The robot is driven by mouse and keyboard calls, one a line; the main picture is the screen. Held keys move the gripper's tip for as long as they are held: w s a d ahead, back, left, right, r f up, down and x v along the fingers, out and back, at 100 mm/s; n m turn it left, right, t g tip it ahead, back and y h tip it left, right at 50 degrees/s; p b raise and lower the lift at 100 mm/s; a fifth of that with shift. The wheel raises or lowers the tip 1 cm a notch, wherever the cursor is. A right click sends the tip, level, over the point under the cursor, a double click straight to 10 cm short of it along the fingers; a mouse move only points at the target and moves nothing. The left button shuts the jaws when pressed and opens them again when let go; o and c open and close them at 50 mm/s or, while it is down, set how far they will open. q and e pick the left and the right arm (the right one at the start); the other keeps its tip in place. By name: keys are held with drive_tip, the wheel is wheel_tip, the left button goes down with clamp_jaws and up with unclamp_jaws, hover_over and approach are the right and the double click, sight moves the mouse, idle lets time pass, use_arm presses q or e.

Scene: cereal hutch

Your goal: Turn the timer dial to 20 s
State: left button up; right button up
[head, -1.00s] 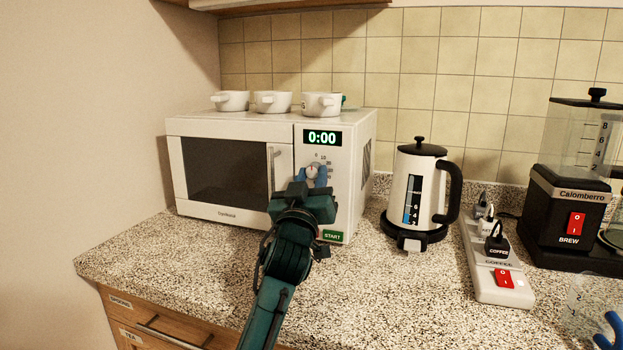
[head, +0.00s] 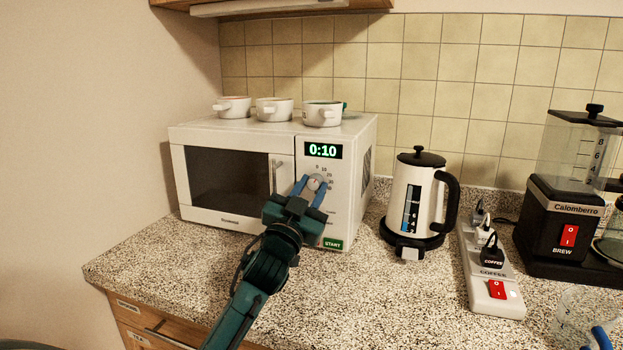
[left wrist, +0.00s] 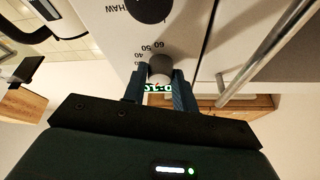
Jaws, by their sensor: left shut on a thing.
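The white microwave (head: 345,200) stands on the counter with its door closed. Its green display (head: 322,150) reads 0:10. The timer dial (head: 316,183) is a round grey knob on the right panel, with printed numbers around it. My left gripper (head: 311,190) is shut on the timer dial and is tilted in the head view. In the left wrist view the dial (left wrist: 160,68) sits between the two blue fingers, with 50 and 60 printed near it. The START button (head: 333,243) is at the panel's bottom. My right gripper is not in view.
Several things stand near: white cups (head: 274,110) on the microwave, a kettle (head: 413,205) to its right, a power strip (head: 490,270) with plugs, and a coffee maker (head: 570,190). The microwave door handle (head: 281,178) is close left of the gripper.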

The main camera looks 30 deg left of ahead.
use_arm(q)
drive_tip(key=m+h+p, duration=0.1)
drive_tip(key=m, duration=0.1)
drive_tip(key=m+h+p, duration=0.1)
drive_tip(key=m, duration=0.1)
drive_tip(key=m+h+p, duration=0.1)
drive_tip(key=m, duration=0.1)
drive_tip(key=shift+a+r+g+p, duration=0.15)
drive_tip(key=shift+r+g+p, duration=0.15)
drive_tip(key=shift+p, duration=0.1)
drive_tip(key=shift+m+h+p, duration=0.7)
drive_tip(key=shift+m+p, duration=0.1)
drive_tip(key=shift+m, duration=0.4)
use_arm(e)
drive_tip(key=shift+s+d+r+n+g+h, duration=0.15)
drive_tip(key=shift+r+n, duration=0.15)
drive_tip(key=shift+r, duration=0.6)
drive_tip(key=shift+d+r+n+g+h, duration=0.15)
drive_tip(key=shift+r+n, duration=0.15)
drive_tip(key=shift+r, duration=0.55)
use_arm(q)
drive_tip(key=shift+f, duration=0.1)
drive_tip(key=shift+m, duration=0.3)
drive_tip(key=o, duration=1)
drive_tip(key=shift+c, duration=0.2)
drive_tip(key=shift+f, duration=0.1)
drive_tip(key=shift+s, duration=0.15)
